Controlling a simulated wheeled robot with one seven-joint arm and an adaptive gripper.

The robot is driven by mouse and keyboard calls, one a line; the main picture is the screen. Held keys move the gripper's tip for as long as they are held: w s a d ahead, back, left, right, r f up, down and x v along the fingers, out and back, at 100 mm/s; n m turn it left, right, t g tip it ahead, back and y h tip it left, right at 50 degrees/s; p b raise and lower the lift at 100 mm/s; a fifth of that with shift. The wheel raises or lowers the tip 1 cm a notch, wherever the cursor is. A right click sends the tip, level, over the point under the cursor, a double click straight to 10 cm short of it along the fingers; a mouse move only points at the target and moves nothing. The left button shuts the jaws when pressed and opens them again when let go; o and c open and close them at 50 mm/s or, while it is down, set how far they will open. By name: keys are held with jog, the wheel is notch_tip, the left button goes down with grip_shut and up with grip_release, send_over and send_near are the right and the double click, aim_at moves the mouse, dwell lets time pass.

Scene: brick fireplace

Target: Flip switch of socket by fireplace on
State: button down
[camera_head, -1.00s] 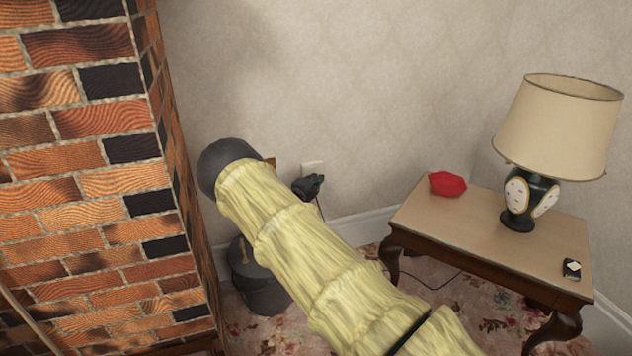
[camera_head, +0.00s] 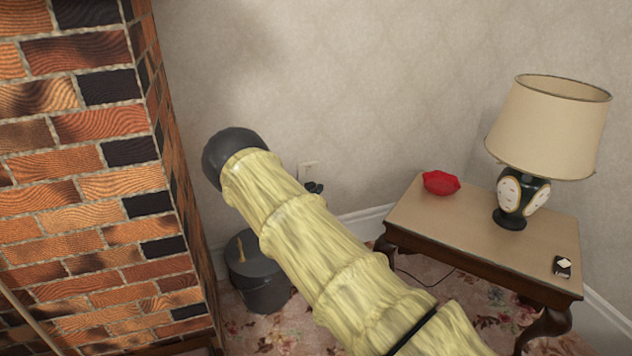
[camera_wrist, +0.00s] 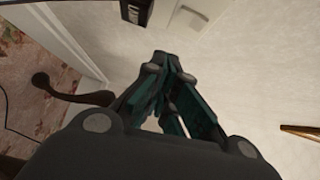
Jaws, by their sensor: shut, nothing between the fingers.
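The white socket (camera_head: 309,170) is on the wall to the right of the brick fireplace, low above the skirting board. My gripper (camera_head: 315,187) is mostly hidden behind my arm in the head view, with only a dark piece showing just below the socket. In the wrist view my gripper (camera_wrist: 168,62) is shut and empty, its fingertips pointing towards the wall. The white socket (camera_wrist: 187,16) is at the top edge there, just beyond the fingertips, partly cut off. A dark part is on its left. I cannot make out the switch position or whether the fingers touch the socket.
The brick fireplace (camera_head: 75,160) rises at the left. A dark bucket (camera_head: 258,280) stands on the floor below my arm. At the right a wooden table (camera_head: 440,222) holds a lamp (camera_head: 550,125), a red object (camera_head: 441,183) and a small dark item (camera_head: 562,266).

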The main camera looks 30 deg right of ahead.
jog(key=p+v, duration=0.1)
jog(key=v, duration=0.7)
jog(key=shift+w+a+f+p, duration=0.3)
jog(key=shift+w+f, duration=0.1)
jog(key=shift+f, duration=0.25)
